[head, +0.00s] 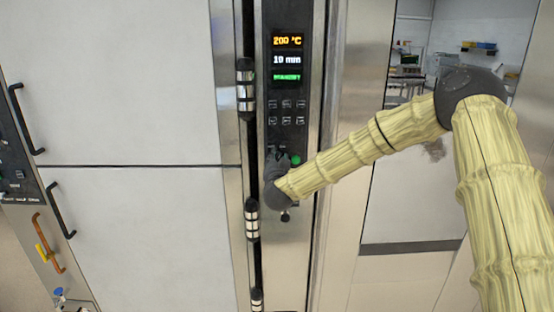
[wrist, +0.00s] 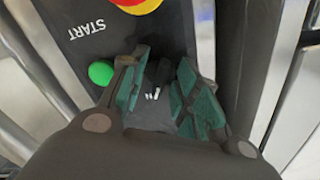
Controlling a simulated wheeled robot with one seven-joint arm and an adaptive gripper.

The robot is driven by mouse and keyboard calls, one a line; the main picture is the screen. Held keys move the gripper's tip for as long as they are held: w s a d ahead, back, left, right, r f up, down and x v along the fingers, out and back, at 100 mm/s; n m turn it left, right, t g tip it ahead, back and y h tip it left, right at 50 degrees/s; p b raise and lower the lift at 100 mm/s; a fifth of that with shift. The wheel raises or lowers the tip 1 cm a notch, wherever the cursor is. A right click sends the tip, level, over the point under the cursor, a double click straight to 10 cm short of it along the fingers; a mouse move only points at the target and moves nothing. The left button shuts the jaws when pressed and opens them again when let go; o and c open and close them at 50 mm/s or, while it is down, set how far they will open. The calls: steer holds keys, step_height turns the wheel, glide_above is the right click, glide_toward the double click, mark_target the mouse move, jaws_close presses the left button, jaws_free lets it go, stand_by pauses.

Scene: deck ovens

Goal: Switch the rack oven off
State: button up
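The rack oven's dark control panel (head: 289,135) stands upright in the head view, with a lit display (head: 288,60) reading 200 °C on top. My gripper (head: 277,158) is at the panel, just left of the green button (head: 295,160). In the wrist view my gripper (wrist: 160,82) has its green-padded fingers apart, one on each side of a small black knob (wrist: 160,71). I cannot tell whether the pads touch it. White marks show by the knob. The green button (wrist: 101,73) lies outside the fingers, near the START label (wrist: 87,31). My gripper hides the knob in the head view.
A red and yellow control (wrist: 137,3) is at the wrist view's top edge. Rows of small buttons (head: 287,112) sit below the display. A black fitting (head: 285,216) is lower on the panel. Door hinges (head: 245,90) run along the left, beside large pale doors (head: 120,85).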

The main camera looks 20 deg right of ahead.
steer(key=c, duration=0.6)
steer(key=shift+c, duration=0.2)
steer(key=shift+n, duration=0.4)
steer(key=n, duration=0.5)
steer(key=shift+p, duration=0.3)
steer(key=n, duration=0.6)
steer(key=shift+b, duration=0.3)
steer(key=o, duration=0.6)
